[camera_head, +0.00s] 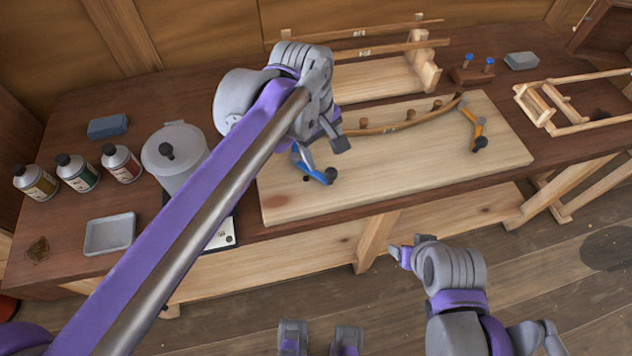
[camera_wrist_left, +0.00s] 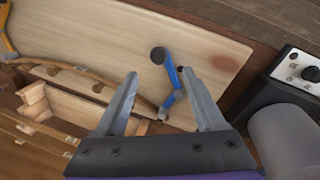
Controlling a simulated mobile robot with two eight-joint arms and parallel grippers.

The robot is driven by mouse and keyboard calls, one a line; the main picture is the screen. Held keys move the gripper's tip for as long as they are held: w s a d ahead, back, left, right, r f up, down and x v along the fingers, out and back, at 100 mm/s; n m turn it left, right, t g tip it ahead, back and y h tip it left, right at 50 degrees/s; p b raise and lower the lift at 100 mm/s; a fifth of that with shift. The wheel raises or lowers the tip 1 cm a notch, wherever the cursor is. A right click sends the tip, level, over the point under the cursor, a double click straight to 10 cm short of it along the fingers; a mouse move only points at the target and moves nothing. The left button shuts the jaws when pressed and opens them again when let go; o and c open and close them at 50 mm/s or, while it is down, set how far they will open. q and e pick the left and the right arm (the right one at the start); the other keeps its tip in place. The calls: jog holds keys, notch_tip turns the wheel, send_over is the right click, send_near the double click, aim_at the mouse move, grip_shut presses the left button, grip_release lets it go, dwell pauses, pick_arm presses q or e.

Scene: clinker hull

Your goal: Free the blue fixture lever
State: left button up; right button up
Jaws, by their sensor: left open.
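The blue fixture lever (camera_head: 314,172) is on the left part of the pale wooden board, with a dark knob at its front end. It also shows in the left wrist view (camera_wrist_left: 171,72), lying in the gap between the fingers. My left gripper (camera_head: 321,150) is open above the lever's rear part and hides some of it. In the left wrist view the fingers (camera_wrist_left: 160,85) are spread on either side of the lever, and contact cannot be told. A curved wooden strip (camera_head: 395,125) runs from near the blue lever toward an orange lever (camera_head: 477,128). My right gripper (camera_head: 401,256) is low, in front of the bench.
The pale board (camera_head: 400,170) has bare space in front of the strip. A lidded grey pot (camera_head: 175,155), several bottles (camera_head: 122,163) and a grey tray (camera_head: 110,235) stand left. Wooden frames (camera_head: 375,80) are behind. A dark box with a dial (camera_wrist_left: 290,75) is near the board.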

aim_at(330, 171)
pick_arm(q)
jog(key=f, duration=0.3)
jog(key=w+d+f, duration=0.1)
jog(key=f, duration=0.6)
jog(key=shift+w+d+f+b, duration=0.2)
jog(key=shift+d+f+b, duration=0.05)
jog(key=shift+d+b, duration=0.15)
jog(key=shift+c, duration=0.2)
grip_shut()
dwell(0.8)
